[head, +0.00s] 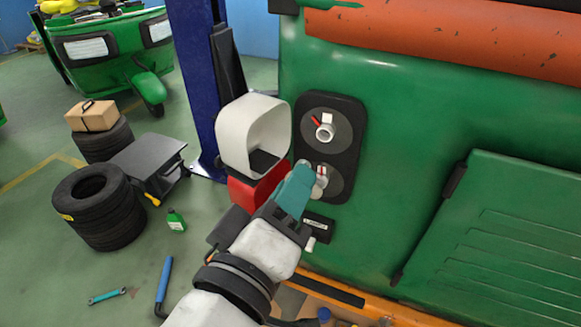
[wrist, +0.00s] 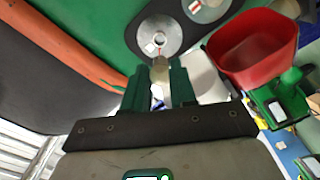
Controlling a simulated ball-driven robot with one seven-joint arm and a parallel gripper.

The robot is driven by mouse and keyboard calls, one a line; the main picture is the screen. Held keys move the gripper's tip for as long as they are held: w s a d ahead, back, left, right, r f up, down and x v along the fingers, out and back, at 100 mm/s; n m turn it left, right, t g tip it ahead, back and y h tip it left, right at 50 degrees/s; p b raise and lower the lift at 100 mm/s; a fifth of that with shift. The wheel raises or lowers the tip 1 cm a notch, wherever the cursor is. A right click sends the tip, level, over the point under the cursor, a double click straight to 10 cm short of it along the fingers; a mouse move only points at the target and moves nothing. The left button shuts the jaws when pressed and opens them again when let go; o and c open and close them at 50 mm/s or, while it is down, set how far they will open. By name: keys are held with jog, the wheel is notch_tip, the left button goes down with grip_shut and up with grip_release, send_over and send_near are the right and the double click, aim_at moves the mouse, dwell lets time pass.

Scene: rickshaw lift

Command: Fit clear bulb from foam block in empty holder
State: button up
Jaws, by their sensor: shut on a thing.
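My gripper (head: 308,180) is at the lower round holder (head: 337,183) of a black lamp panel (head: 352,118) on the green body. It is shut on the clear bulb (wrist: 160,70), which shows between the green fingers (wrist: 157,92) in the wrist view. The bulb points at the middle of a silver holder disc (wrist: 158,32), with a small red mark beside it. Whether the bulb touches or sits in the socket I cannot tell. The upper holder (head: 325,128) has a pale socket with a red and a white part. I cannot make out the foam block.
A white open housing (head: 240,135) stands close left of the panel, above a red container (head: 250,190), which is large in the wrist view (wrist: 245,45). A blue post (head: 197,80) is behind. Tyres (head: 100,210) and tools lie on the floor at left.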

jog(key=x, duration=0.7)
dwell(0.3)
jog(key=shift+d+f, duration=0.15)
dwell(0.6)
jog(key=shift+w+d, duration=0.2)
jog(key=shift+w, duration=0.3)
dwell(2.0)
